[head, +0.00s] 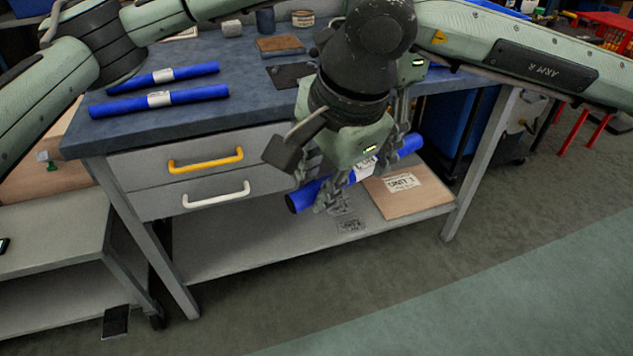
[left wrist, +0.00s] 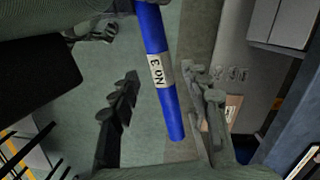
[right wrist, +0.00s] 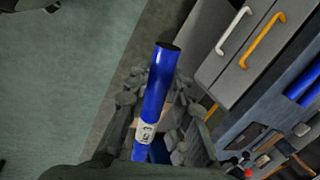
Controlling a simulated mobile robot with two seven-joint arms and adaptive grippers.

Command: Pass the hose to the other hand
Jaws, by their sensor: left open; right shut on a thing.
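The hose is a blue tube with a white "No 3" label (head: 296,203). My right gripper (head: 325,192) is shut on it between the label and one end, holding it in the air in front of the bench. In the right wrist view the hose (right wrist: 156,85) rises from between the fingers, its dark open end free. My left gripper (left wrist: 162,78) is open, with its fingers on either side of the hose's labelled part (left wrist: 172,108) and visible gaps. In the head view the left gripper is mostly hidden behind the right one.
A workbench (head: 240,115) stands behind, with two more blue hoses (head: 160,98) on its top. Its drawers have a yellow handle (head: 205,161) and a white handle (head: 216,195). A labelled cardboard box (head: 410,198) lies on the lower shelf.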

